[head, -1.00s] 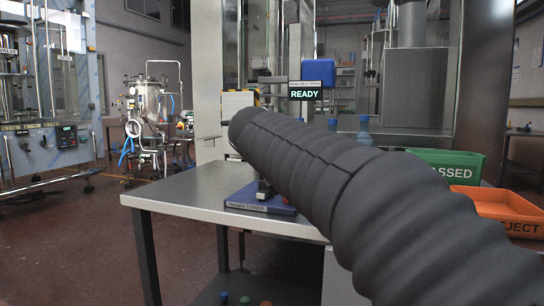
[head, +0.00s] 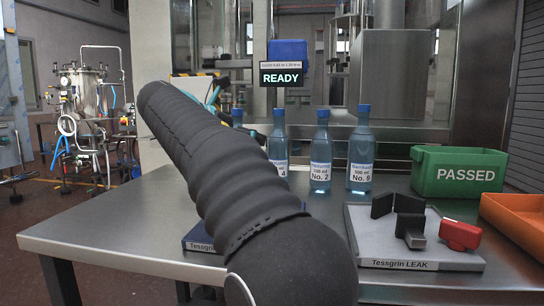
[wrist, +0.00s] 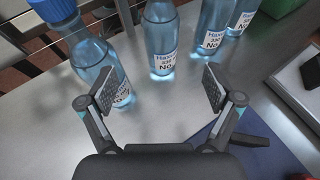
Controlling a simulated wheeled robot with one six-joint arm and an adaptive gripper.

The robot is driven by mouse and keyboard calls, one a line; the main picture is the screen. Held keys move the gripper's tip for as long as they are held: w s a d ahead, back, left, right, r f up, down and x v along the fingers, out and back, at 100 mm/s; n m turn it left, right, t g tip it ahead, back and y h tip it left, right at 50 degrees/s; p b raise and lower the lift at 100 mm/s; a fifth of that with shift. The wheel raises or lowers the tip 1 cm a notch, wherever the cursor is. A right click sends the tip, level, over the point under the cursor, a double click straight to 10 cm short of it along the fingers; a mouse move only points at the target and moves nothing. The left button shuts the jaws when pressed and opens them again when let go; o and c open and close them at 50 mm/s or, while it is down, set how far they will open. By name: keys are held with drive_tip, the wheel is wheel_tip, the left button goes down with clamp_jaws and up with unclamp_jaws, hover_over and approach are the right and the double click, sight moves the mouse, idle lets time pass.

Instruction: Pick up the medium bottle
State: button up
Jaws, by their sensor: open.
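Several clear blue bottles with blue caps and white labels stand on the metal table. In the head view these include the bottle marked No. 2 (head: 320,152), the No. 9 bottle (head: 361,152) at right, and the No. 4 bottle (head: 279,140), partly hidden by my arm. In the wrist view my gripper (wrist: 160,92) is open and empty. A middle bottle (wrist: 161,42) stands ahead of the gap, apart from the fingers. A left bottle (wrist: 95,62) is close beyond the left finger.
The steel table (head: 110,222) has bare room at left. A grey Tessgrin LEAK stand (head: 378,250) with black blocks and a red part sits at right. The green PASSED bin (head: 455,172) and an orange bin (head: 520,220) stand farther right. A READY display (head: 282,78) hangs behind.

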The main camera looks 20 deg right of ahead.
sight(278, 151)
drive_tip(key=b+x, duration=0.2)
drive_tip(key=x, duration=1.1)
drive_tip(key=shift+s+f, duration=0.15)
drive_tip(key=shift+a, duration=0.1)
drive_tip(key=c, duration=1.6)
